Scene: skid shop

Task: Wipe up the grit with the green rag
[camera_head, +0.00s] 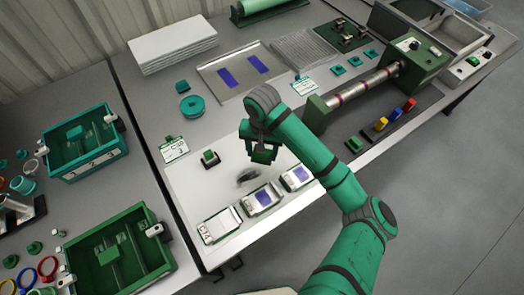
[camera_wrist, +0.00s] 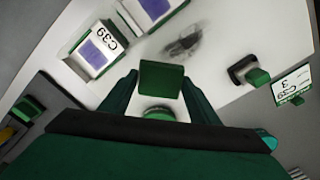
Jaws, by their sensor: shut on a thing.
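The grit is a dark grey smear (camera_head: 246,176) on the pale bench panel, and it shows near the top of the wrist view (camera_wrist: 183,42). My gripper (camera_head: 262,153) is above the panel, just up and right of the smear in the head view. In the wrist view my gripper (camera_wrist: 160,92) is shut on a green, square-faced thing, which I take to be the green rag (camera_wrist: 162,78). The smear lies apart from it, beyond its far edge. In the head view the rag is hard to tell from the dark fingers.
A small green block on a dark stand (camera_head: 209,158) and a label card (camera_head: 174,149) are left of the smear. A green-ended roller machine (camera_head: 366,85) stands right. Green bins (camera_head: 88,160) are left.

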